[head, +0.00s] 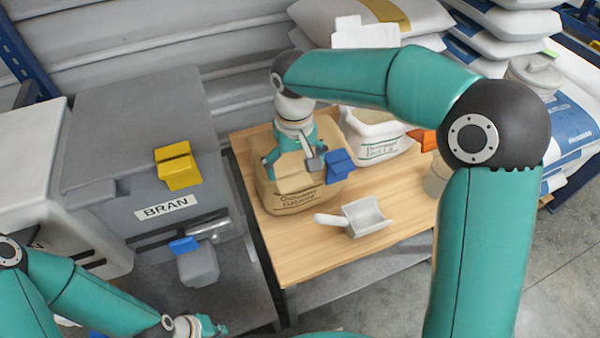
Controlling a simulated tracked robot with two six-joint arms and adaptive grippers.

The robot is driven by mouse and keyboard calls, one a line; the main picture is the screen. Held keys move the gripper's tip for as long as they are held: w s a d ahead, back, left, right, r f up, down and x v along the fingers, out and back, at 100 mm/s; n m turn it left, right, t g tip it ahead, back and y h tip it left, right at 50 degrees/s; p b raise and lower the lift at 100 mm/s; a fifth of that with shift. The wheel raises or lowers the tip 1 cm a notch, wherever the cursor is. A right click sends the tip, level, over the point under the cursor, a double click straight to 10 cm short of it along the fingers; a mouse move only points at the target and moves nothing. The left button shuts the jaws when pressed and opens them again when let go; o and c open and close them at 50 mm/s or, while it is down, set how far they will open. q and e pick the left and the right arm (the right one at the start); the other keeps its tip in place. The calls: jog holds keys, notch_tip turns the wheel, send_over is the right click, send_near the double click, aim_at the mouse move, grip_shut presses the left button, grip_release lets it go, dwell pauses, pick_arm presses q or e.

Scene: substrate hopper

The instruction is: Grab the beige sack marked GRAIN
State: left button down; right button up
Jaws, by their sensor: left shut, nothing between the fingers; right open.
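A beige sack (297,199) sits on the left part of the wooden table (310,262). Dark lettering is printed on its front, too small to read surely. My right gripper (292,168) is over the sack from above, open, with its fingers spread across the sack's top. I cannot tell whether the fingers touch the cloth. The gripper hides part of the sack's top. My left gripper (212,327) is low at the bottom edge of the view, shut and empty, far from the sack.
A white scoop (362,216) lies in front of the sack. A blue clip (340,165) is at the sack's right side. A white printed sack (375,145) stands behind right. A grey BRAN bin (140,160) with a yellow clip (178,166) stands left. Stacked sacks (505,50) fill the back right.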

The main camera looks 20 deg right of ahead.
aim_at(294, 181)
jog(key=shift+s+a+f, duration=0.1)
jog(key=shift+f, duration=1.35)
jog(key=shift+s+a+f, duration=0.1)
jog(key=shift+f, duration=1.3)
jog(key=c, duration=1.5)
jog(key=shift+w+r, duration=0.15)
jog(key=shift+c, duration=0.9)
jog(key=shift+r, duration=0.1)
